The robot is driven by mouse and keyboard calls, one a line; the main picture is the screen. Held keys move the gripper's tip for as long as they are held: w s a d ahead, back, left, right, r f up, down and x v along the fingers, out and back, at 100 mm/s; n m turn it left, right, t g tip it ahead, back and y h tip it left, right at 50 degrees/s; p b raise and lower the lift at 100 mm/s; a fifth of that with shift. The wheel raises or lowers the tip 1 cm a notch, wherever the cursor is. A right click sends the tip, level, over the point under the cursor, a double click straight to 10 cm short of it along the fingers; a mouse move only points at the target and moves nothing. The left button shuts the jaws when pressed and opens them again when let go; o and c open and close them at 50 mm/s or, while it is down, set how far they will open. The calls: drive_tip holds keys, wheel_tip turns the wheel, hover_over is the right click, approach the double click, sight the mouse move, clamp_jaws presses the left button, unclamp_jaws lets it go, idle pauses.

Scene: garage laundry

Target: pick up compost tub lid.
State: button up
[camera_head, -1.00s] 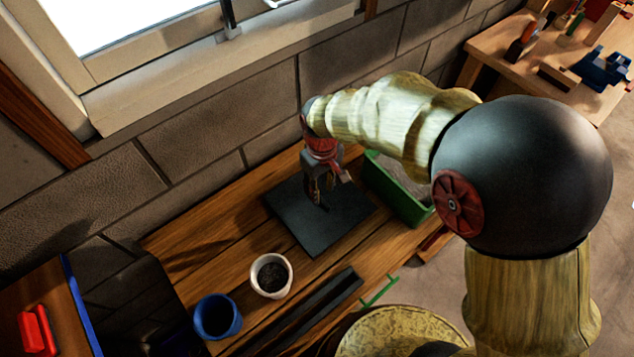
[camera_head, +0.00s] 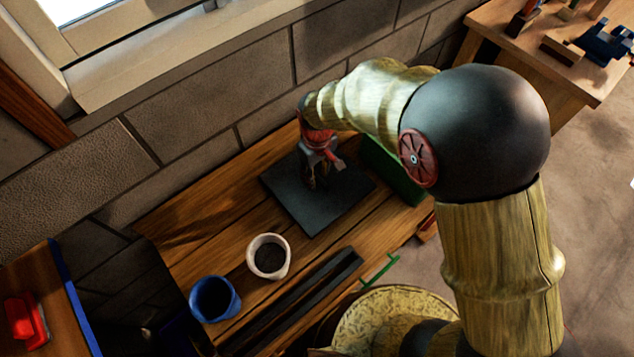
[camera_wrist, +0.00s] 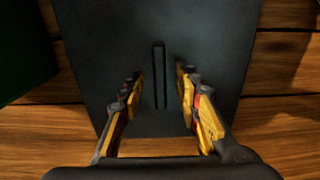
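The compost tub lid appears to be the flat, dark grey square plate (camera_head: 309,216) lying on the wooden bench; it also fills the middle of the wrist view (camera_wrist: 205,45). A narrow raised ridge (camera_wrist: 159,75) runs along its middle. My gripper (camera_head: 317,184) is over the plate, pointing down. In the wrist view my gripper (camera_wrist: 160,80) is open, with one yellow finger on each side of the ridge and a gap to it on both sides. Fingertip height above the plate cannot be judged exactly.
A green bin (camera_head: 392,172) stands right of the plate, partly behind my arm. A white cup (camera_head: 268,257) with dark contents, a blue cup (camera_head: 214,299) and dark bars (camera_head: 300,303) are toward the bench front. A block wall (camera_head: 210,70) rises behind.

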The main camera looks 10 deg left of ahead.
drive_tip(key=shift+c, duration=0.3)
drive_tip(key=c, duration=0.7)
drive_tip(key=shift+r, duration=0.1)
clamp_jaws()
